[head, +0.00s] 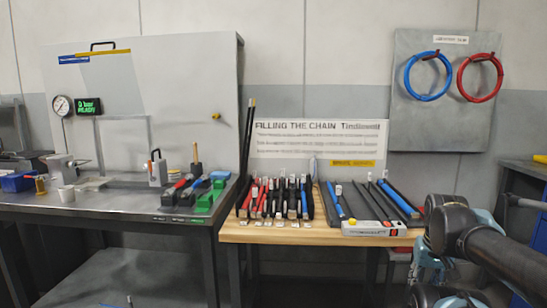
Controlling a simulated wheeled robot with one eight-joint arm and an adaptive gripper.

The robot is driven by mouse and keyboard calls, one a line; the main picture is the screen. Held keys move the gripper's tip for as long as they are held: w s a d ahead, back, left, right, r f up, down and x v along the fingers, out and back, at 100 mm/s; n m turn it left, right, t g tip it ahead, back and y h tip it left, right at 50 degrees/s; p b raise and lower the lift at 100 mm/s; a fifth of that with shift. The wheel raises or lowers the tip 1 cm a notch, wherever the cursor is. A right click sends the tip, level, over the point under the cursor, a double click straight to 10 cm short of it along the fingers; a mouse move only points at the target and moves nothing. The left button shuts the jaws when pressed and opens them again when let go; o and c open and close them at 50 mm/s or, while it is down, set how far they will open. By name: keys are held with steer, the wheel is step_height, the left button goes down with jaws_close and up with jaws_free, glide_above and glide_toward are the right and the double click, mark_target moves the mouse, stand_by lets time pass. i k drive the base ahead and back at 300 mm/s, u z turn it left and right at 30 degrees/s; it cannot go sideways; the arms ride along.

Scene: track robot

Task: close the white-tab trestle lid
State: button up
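A wooden-topped trestle table (300,236) stands right of centre. On its left half lie several long dark, red and blue pieces, several with small white tabs at their near ends (281,224). On its right half are dark and blue flat strips (352,202). I cannot tell which piece is the white-tab lid, or whether a lid stands open. My dark arm links show at the lower right, but no gripper fingers are in view.
A grey metal bench (110,205) on the left holds tools, a blue bin (18,182) and a large upright panel (160,100) with a gauge. Behind the trestle is a sign (318,140). Blue and red hose loops (428,98) hang on a wall board. My arm covers the lower right.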

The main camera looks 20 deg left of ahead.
mark_target(250, 108)
steer(key=z, duration=1.55)
steer(key=k, duration=1.75)
steer(key=u, duration=2)
steer(key=i, duration=0.95)
steer(key=u, duration=0.05)
